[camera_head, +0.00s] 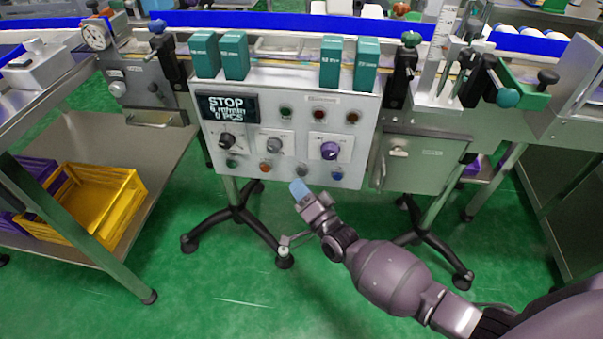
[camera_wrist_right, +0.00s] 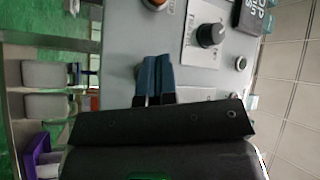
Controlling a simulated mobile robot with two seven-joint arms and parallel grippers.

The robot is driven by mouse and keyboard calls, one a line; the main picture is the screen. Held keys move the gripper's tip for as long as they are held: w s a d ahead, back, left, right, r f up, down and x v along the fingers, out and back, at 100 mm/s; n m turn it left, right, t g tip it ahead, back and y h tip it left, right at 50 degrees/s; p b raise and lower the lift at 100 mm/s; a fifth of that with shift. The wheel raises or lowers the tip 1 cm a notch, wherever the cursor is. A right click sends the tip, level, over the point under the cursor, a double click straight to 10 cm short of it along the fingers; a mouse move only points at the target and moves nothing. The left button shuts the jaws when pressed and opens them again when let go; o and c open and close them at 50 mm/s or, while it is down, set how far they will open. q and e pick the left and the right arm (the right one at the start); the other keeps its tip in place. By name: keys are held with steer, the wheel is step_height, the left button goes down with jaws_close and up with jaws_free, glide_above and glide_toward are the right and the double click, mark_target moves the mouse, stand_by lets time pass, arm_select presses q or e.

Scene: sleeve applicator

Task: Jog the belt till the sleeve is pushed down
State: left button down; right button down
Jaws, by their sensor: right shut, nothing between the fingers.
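The control panel (camera_head: 305,110) stands at the middle of the head view, with a display (camera_head: 227,107) reading STOP. It carries a black knob (camera_head: 228,141), a grey knob (camera_head: 275,144), a purple knob (camera_head: 330,150) and several small buttons. My right gripper (camera_head: 299,188) is at the panel's lower edge, empty, its blue fingertips together. In the right wrist view the shut fingertips (camera_wrist_right: 154,76) point at the panel; I cannot tell whether they touch it. The belt line (camera_head: 290,46) runs behind the panel. I cannot make out the sleeve. My left gripper is out of view.
Several teal boxes (camera_head: 236,55) stand above the panel. A grey cabinet (camera_head: 425,160) is to its right, below a ruler-marked fixture (camera_head: 440,60). A yellow crate (camera_head: 130,210) sits on a low shelf at left. Black-footed stand legs (camera_head: 238,213) spread over the green floor.

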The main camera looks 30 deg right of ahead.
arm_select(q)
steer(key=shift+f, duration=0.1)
arm_select(e)
steer(key=shift+w+d, duration=0.15)
steer(key=shift+w, duration=0.05)
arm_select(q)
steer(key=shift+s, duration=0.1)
arm_select(e)
steer(key=shift+w+d, duration=0.1)
steer(key=shift+w, duration=0.05)
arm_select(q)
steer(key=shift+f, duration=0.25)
arm_select(e)
steer(key=shift+w+d, duration=0.25)
steer(key=shift+w, duration=0.1)
stand_by(0.6)
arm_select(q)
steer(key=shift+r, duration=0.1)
arm_select(e)
steer(key=shift+s+a, duration=0.1)
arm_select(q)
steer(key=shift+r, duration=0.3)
arm_select(e)
steer(key=shift+s+a, duration=0.4)
steer(key=shift+s, duration=0.2)
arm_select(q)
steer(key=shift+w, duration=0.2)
arm_select(e)
steer(key=shift+s, duration=0.1)
